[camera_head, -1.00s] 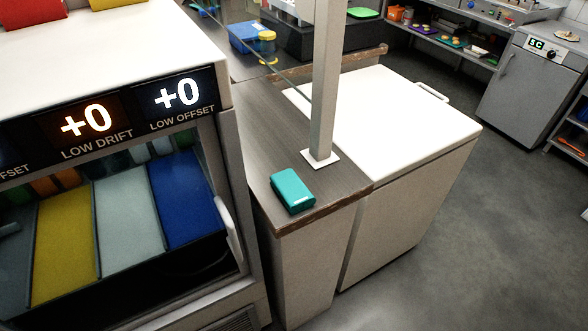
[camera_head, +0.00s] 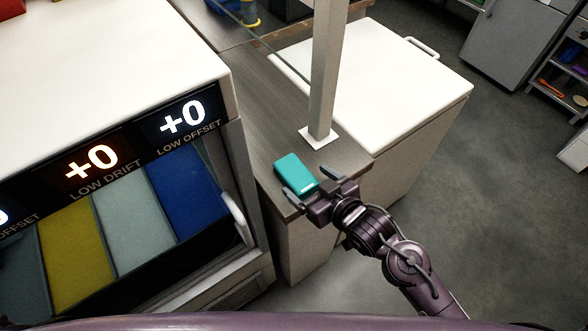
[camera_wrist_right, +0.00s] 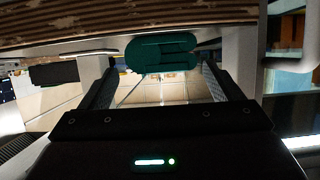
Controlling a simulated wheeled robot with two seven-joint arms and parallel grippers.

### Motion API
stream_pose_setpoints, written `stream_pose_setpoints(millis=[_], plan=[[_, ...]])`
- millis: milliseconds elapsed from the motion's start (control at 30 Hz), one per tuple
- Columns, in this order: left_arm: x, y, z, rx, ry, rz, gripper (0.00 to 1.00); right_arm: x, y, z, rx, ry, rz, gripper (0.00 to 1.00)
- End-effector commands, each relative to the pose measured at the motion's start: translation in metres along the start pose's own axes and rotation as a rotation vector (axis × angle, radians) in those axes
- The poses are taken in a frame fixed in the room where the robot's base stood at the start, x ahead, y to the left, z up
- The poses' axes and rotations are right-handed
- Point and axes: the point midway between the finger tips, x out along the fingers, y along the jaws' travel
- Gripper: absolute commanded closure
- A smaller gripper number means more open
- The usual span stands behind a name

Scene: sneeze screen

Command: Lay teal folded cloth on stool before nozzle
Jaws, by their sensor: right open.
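The teal folded cloth (camera_head: 292,170) lies on the near end of the dark wood-topped counter (camera_head: 262,112), in front of the post foot. My right gripper (camera_head: 308,184) is open at the cloth's near end, with one finger toward each side. In the right wrist view, the cloth (camera_wrist_right: 160,52) shows ahead, between and just beyond the finger tips (camera_wrist_right: 158,75). I cannot tell whether the fingers touch it. My left gripper is not in view. I cannot make out a stool or a nozzle.
The screen post (camera_head: 325,75) stands on a white foot plate just behind the cloth. A display case (camera_head: 120,80) with a handle stands close on the left. A white-topped chest (camera_head: 400,95) adjoins the counter on the right. Grey floor (camera_head: 480,170) is clear farther right.

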Motion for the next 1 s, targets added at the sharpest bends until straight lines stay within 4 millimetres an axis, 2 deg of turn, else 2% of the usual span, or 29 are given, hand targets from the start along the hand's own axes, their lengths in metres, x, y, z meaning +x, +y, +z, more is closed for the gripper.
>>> stream_pose_setpoints(millis=[233, 400, 700, 1000], plan=[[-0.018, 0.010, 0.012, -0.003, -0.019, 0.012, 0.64, 0.030, -0.003, -0.005, 0.001, 0.000, 0.000, 0.15], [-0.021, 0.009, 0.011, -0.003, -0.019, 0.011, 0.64, 0.050, -0.003, -0.003, 0.000, 0.000, 0.001, 0.15], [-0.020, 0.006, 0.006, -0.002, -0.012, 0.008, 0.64, 0.054, -0.003, -0.001, -0.001, 0.000, 0.001, 0.15], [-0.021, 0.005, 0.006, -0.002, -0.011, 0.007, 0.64, 0.053, -0.003, -0.001, -0.001, 0.000, 0.001, 0.54]])
